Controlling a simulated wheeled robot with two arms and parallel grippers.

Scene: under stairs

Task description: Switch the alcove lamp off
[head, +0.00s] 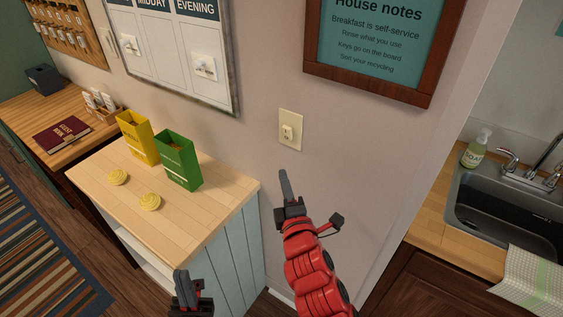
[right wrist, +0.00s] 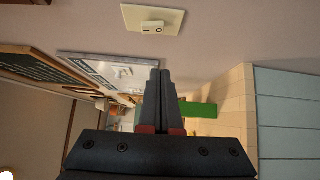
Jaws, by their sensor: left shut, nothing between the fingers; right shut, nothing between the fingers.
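A cream wall switch (head: 290,130) with a small rocker is on the wall below and left of the framed notice. It also shows in the right wrist view (right wrist: 153,20), with small marks on the rocker; I cannot tell which way it is set. My right gripper (head: 283,174) is shut and empty, its fingertips just below the switch in the head view and apart from it in the wrist view. Its shut fingers show in the right wrist view (right wrist: 160,78). My left gripper (head: 181,274) is shut and empty by the cabinet's front. I cannot identify the alcove lamp.
A wooden-topped cabinet (head: 225,195) holds a yellow box (head: 138,138), a green box (head: 178,160) and two yellow round items. A whiteboard (head: 160,65) and a framed notice (head: 378,45) hang on the wall. A sink (head: 510,215) is at right. The wall around the switch is clear.

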